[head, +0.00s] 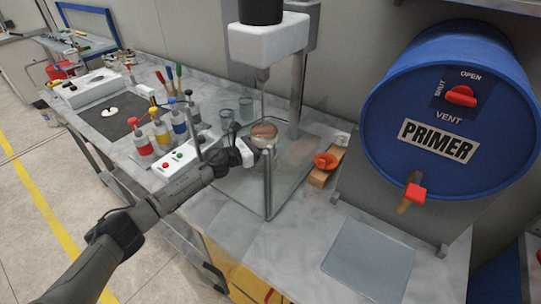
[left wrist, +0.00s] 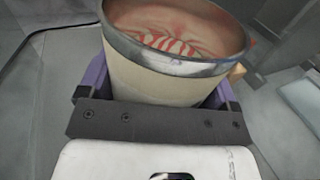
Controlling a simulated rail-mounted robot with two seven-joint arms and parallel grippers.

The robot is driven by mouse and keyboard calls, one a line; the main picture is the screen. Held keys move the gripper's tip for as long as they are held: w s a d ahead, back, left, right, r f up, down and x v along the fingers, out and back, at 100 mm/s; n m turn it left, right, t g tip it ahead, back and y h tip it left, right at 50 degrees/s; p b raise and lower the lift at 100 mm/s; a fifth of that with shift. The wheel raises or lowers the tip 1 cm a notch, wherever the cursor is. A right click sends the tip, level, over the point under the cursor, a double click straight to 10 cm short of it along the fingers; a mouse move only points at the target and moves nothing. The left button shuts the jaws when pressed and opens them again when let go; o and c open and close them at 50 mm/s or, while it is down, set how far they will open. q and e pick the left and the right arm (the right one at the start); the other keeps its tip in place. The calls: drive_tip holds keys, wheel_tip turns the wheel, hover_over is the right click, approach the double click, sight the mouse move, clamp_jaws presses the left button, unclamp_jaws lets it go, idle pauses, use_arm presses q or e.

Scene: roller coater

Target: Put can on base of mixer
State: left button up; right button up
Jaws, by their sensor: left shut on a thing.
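The mixer (head: 268,42) stands on the bench with a white head, a thin shaft pointing down and a grey column behind. Its flat grey base (head: 290,178) is at its foot, with clear guard panels around it. My left gripper (head: 250,150) is shut on the can (head: 264,141), below the mixer's shaft. In the left wrist view the can (left wrist: 165,80) is cream with a metal rim and reddish, striped contents, between purple finger pads. The can looks roughly upright; whether it touches the base cannot be told. My right gripper is not in view.
A metal guard post (head: 268,180) stands right by the can. Several colored bottles (head: 160,133) and a white control box (head: 175,160) are to the left. A wooden block with an orange knob (head: 325,162) and a blue primer drum (head: 445,110) are to the right.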

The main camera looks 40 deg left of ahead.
use_arm(q)
drive_tip(key=shift+a+f+b, duration=0.1)
drive_tip(key=shift+f+b, duration=1.25)
drive_tip(key=shift+f, duration=0.4)
drive_tip(key=shift+r, duration=0.1)
drive_tip(key=shift+f, duration=0.25)
drive_tip(key=o, duration=1.1)
